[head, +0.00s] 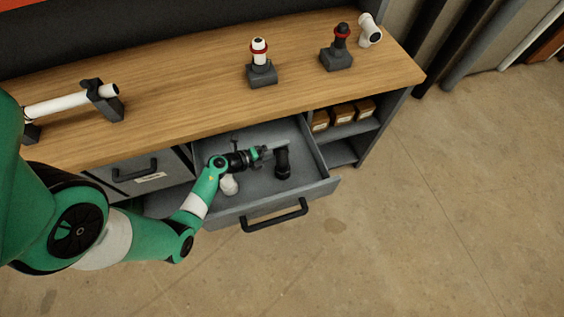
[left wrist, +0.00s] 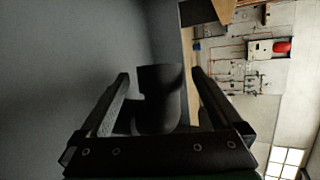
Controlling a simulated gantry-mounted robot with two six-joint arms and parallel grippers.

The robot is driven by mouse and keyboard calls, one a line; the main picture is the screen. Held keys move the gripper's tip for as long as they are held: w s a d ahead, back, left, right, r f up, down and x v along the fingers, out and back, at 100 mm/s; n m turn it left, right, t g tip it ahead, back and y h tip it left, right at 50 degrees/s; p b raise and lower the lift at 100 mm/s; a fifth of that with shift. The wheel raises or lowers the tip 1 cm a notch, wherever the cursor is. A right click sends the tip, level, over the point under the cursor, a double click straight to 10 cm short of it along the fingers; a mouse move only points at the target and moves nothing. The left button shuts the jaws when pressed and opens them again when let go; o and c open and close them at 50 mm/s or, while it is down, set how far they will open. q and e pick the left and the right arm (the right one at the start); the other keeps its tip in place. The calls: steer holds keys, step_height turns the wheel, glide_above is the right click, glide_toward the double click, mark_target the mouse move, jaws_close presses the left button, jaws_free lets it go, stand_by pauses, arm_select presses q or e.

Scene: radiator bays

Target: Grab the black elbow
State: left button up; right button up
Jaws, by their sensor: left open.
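The black elbow (head: 283,164) stands in the open grey drawer (head: 321,187), towards its right side. In the left wrist view the elbow (left wrist: 158,98) shows dark and dim between the two fingers. My left gripper (head: 266,152) is open inside the drawer, just left of the elbow in the head view, with its fingers pointing at it. In the left wrist view the gripper (left wrist: 160,85) has one finger on each side of the elbow, with gaps visible. I cannot tell how deep the elbow sits between them. My right gripper is not in view.
A white fitting (head: 229,185) lies in the drawer under my left arm. The drawer walls and the wooden worktop (head: 200,88) stand close by. On top are a white pipe on a stand (head: 103,99), two fittings on blocks (head: 262,72) and a white elbow (head: 370,30).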

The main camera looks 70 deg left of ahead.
arm_select(q)
steer(key=b+x, duration=0.2)
steer(key=x, duration=0.2)
steer(key=shift+w+d+f+b, duration=0.1)
steer(key=shift+w+f+b, duration=0.1)
steer(key=shift+f+b, duration=0.1)
steer(key=shift+w, duration=0.3)
steer(key=shift+r, duration=0.1)
steer(key=c, duration=1.5)
steer(key=shift+o, duration=0.2)
step_height(320, 180, up, 10)
steer(key=p, duration=0.7)
steer(key=shift+p, duration=0.4)
